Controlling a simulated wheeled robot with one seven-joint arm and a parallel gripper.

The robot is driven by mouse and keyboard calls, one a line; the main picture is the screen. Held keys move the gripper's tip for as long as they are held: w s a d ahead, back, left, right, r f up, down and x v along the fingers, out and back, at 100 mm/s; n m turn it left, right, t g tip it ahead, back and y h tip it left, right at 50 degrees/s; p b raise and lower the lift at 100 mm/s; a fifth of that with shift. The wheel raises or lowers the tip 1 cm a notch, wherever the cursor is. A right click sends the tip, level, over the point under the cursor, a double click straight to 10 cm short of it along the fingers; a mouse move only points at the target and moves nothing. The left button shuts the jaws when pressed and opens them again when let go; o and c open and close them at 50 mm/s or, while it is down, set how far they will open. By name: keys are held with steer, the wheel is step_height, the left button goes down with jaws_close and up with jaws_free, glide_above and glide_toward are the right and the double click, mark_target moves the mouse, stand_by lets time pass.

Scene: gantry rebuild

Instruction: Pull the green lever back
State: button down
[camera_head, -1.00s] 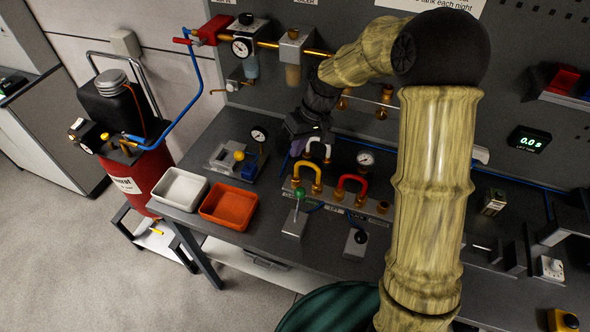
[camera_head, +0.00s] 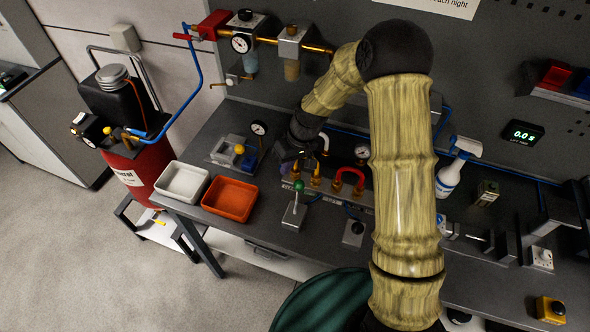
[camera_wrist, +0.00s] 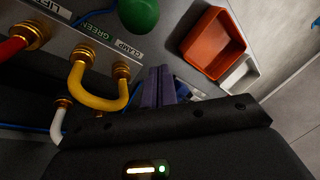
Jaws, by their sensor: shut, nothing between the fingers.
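The green lever has a round green knob (camera_head: 298,186) on a thin stem, standing roughly upright from a grey base plate (camera_head: 293,216) at the bench front. In the wrist view the green knob (camera_wrist: 138,14) is at the top edge, partly cut off; its stem is not clear. My gripper (camera_head: 290,166) is just behind the knob in the head view, partly hidden by my wrist. In the wrist view its purple fingers (camera_wrist: 158,86) are together and empty, with a gap between them and the knob. A "GREEN CLAMP" label (camera_wrist: 110,40) lies beside it.
A yellow hose loop (camera_wrist: 92,88) stands close beside the fingers, with a red loop (camera_head: 349,180) further right. A second, black-knobbed lever (camera_head: 354,232) stands right of the green one. An orange tray (camera_head: 229,199) and white tray (camera_head: 181,182) are to the left.

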mark_target(297, 198)
steer(key=s, duration=0.1)
steer(key=s+d+p, duration=0.2)
steer(key=shift+d+r, duration=0.15)
steer(key=shift+r, duration=0.15)
stand_by(0.4)
